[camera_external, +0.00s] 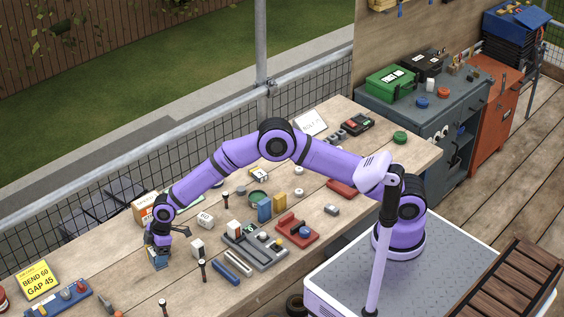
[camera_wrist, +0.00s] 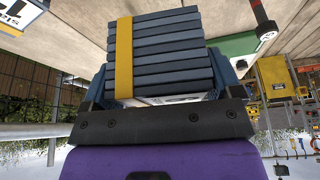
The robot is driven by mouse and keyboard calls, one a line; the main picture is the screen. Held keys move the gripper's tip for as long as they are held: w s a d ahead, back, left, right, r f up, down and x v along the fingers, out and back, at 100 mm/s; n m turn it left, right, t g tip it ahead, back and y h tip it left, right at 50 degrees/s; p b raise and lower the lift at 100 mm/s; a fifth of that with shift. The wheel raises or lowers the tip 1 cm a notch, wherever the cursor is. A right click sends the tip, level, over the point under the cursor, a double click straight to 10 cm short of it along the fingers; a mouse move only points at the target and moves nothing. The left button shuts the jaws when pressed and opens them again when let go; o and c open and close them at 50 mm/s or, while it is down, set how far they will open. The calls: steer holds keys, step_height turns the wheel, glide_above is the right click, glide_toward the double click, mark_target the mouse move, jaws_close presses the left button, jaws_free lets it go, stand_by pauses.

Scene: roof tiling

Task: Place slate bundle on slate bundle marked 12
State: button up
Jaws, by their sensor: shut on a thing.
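My gripper (camera_external: 158,238) is at the left of the bench, pointing down and shut on a slate bundle (camera_external: 158,258). In the wrist view the bundle (camera_wrist: 165,55) is a stack of several dark blue-grey slates with a yellow band (camera_wrist: 124,58), between my fingers (camera_wrist: 160,95). Whether it touches the bench top is hard to tell. I cannot pick out a bundle marked 12 in the external view.
An orange-and-white box (camera_external: 146,208) stands behind my gripper. White blocks (camera_external: 205,219), a black-topped peg (camera_external: 202,270) and a grey tray (camera_external: 255,246) are to its right. A yellow sign (camera_external: 38,281) and blue tray (camera_external: 65,301) are at left. Mesh fencing runs along the bench's back.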

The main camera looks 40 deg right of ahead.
steer(key=s+d+r+m+t, duration=0.15)
steer(key=d+m, duration=0.25)
steer(key=d, duration=0.4)
steer(key=d+r+m+t, duration=0.1)
steer(key=d+r+m, duration=0.2)
steer(key=d, duration=0.4)
steer(key=shift+h, duration=0.5)
steer(key=w+a, duration=0.2)
steer(key=w, duration=0.2)
steer(key=w+a+f, duration=0.1)
steer(key=w+a, duration=0.2)
steer(key=w, duration=0.2)
steer(key=w+a, duration=0.2)
steer(key=w, duration=0.3)
steer(key=shift+a+f, duration=0.2)
steer(key=shift+f, duration=1.95)
steer(key=shift+s+f, duration=0.1)
steer(key=shift+f, duration=0.05)
steer(key=o, duration=1)
steer(key=v, duration=1.2)
